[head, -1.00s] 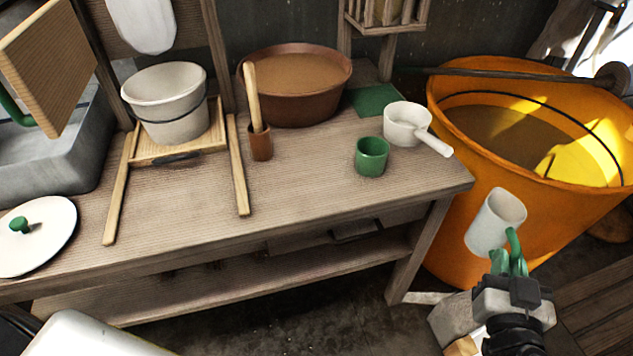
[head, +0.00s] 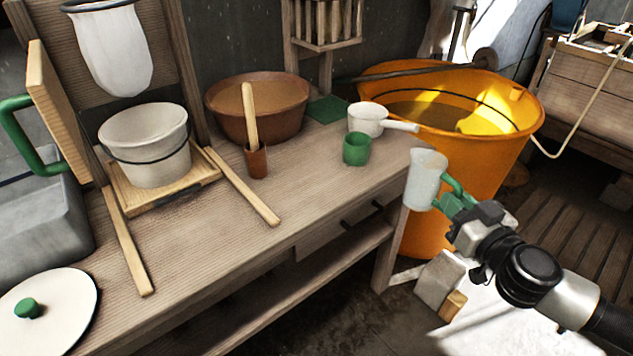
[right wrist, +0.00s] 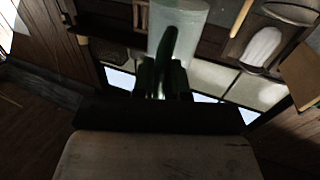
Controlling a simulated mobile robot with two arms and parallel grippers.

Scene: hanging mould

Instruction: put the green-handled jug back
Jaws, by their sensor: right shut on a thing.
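The jug (head: 425,180) is pale grey-white with a green handle. My right gripper (head: 455,200) is shut on its green handle and holds it off the right end of the workbench, in front of the orange tub. The jug looks roughly upright. In the right wrist view the jug (right wrist: 182,18) shows beyond the fingers, with its handle between them (right wrist: 165,75). A green square mat (head: 328,109) lies bare at the back of the bench. My left gripper is out of view.
On the workbench (head: 300,200) stand a green cup (head: 356,149), a white dipper (head: 367,118), a brown basin (head: 280,125), a wooden stick in a brown holder (head: 257,163) and a white bucket (head: 150,150). The orange tub (head: 470,165) stands right. The bench's front middle is clear.

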